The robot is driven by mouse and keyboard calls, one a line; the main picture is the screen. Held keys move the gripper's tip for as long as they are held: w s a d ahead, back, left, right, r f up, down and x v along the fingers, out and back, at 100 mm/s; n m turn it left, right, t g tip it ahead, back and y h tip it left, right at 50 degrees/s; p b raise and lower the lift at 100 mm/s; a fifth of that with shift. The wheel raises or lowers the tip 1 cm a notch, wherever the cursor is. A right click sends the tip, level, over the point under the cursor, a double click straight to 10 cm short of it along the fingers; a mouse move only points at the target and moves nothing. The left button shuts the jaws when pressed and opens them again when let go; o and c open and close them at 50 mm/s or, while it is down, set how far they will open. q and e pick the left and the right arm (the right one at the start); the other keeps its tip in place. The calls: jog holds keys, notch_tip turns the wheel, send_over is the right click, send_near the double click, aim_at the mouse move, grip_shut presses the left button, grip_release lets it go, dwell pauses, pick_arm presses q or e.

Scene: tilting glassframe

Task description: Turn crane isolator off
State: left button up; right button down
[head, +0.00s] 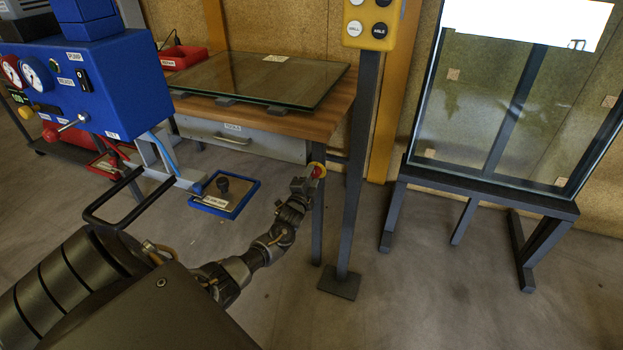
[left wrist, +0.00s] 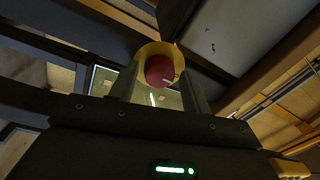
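The crane isolator appears to be the red knob on a round yellow plate (head: 319,170), near the front right table corner and the grey post. My left gripper (head: 309,179) reaches up to it from the lower left and hides part of it. In the left wrist view the red knob (left wrist: 160,70) sits between the tips of the two fingers (left wrist: 160,82), with the yellow ring around it. The fingers are apart, and I see no clear grip on the knob. Its marking is too small to read. My right gripper is in neither view.
A wooden table (head: 325,120) carries a glass pane (head: 262,80). A grey post (head: 358,170) with a yellow button box (head: 371,22) stands close to the gripper. A glass frame on a stand (head: 480,190) is at right. A blue panel (head: 120,85) is at left.

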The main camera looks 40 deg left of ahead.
pick_arm(q)
jog(key=shift+o, duration=0.6)
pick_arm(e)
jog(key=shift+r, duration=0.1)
pick_arm(q)
jog(key=shift+s+d, duration=0.15)
jog(key=shift+s, duration=0.1)
jog(key=p+v, duration=0.2)
jog(key=v, duration=0.8)
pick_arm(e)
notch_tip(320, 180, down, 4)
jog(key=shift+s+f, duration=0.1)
pick_arm(q)
jog(key=shift+s+f, duration=0.1)
